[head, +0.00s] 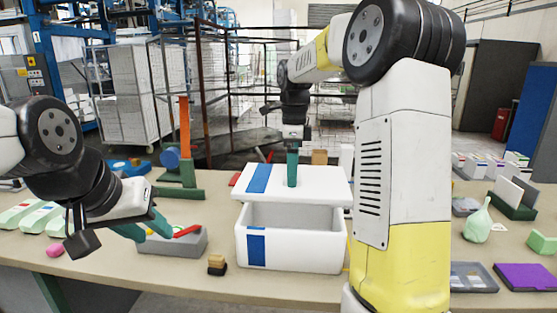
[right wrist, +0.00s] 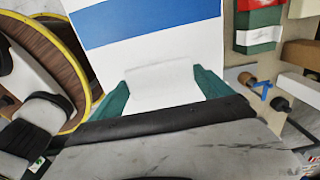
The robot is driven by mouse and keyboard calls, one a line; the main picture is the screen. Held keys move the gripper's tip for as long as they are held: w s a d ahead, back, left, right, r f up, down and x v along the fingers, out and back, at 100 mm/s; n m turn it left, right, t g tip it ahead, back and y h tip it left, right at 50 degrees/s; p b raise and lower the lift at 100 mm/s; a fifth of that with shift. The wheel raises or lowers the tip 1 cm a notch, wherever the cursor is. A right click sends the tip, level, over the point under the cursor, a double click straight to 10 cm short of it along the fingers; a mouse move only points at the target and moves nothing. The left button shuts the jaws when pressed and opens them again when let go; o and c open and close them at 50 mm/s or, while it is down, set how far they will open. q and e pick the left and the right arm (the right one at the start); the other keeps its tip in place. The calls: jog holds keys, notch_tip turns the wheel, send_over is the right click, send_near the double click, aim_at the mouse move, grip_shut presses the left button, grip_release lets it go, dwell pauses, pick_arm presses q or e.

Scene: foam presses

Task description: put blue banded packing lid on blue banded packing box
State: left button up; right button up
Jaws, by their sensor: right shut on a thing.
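The blue banded packing box (head: 300,252) is white with a blue band on the left of its front, and stands open on the table. The white packing lid (head: 325,183) has a matching blue band on its left. It is above the rear of the box, roughly lined up sideways, with the grey interior showing below its front edge. My right gripper (head: 292,168) is shut on the lid's raised handle; the right wrist view shows the lid (right wrist: 150,65) and its handle between the teal fingers (right wrist: 163,88). My left gripper (head: 146,228) is open and empty, left of the box.
A small wooden-and-black piece (head: 217,265) stands just left of the box. A green stand (head: 180,183) is behind. A green bulb (head: 478,225) and trays are at right.

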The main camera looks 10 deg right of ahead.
jog(key=shift+w+f, duration=0.15)
jog(key=shift+w, duration=0.1)
notch_tip(320, 180, down, 8)
dwell(0.8)
jog(key=shift+f, duration=0.15)
jog(key=o, duration=1.1)
